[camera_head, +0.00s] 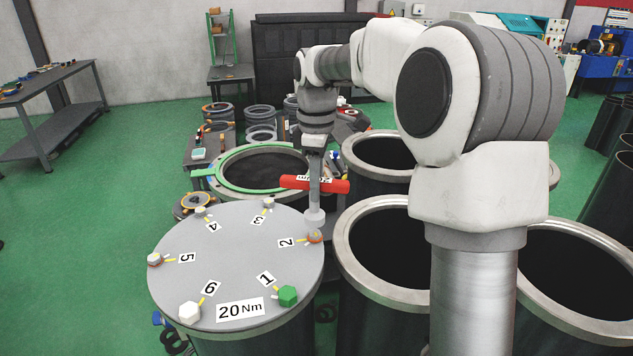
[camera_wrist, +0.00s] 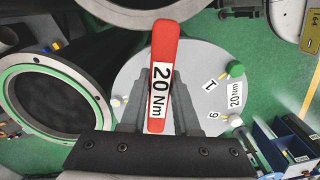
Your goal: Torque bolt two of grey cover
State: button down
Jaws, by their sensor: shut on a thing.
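The grey cover (camera_head: 235,250) lies on a dark cylinder and carries numbered bolts and a 20 Nm label. Bolt one (camera_head: 287,296) is green. Bolt two (camera_head: 315,237) looks orange, at the cover's right edge beside label 2. My gripper (camera_head: 315,170) is shut on a red torque wrench (camera_head: 335,186). The wrench's grey socket (camera_head: 314,217) hangs just above bolt two or touches it; I cannot tell which. In the wrist view the wrench's red handle (camera_wrist: 165,55) reads 20 Nm between my fingers (camera_wrist: 158,115). Bolt two is hidden there.
An open cylinder with a green ring (camera_head: 215,172) stands behind the cover. Open steel-rimmed cylinders (camera_head: 350,250) stand close on the right. A low table (camera_head: 192,155) with small parts is at the back. Green floor (camera_head: 80,250) is clear on the left.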

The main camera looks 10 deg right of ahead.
aim_at(317, 213)
jog(key=shift+f+b, duration=0.6)
jog(key=shift+f, duration=0.3)
jog(key=shift+r+p, duration=0.1)
jog(key=shift+p, duration=0.55)
dwell(0.4)
jog(key=shift+f+b, duration=0.8)
jog(key=shift+f, duration=0.7)
dwell(0.8)
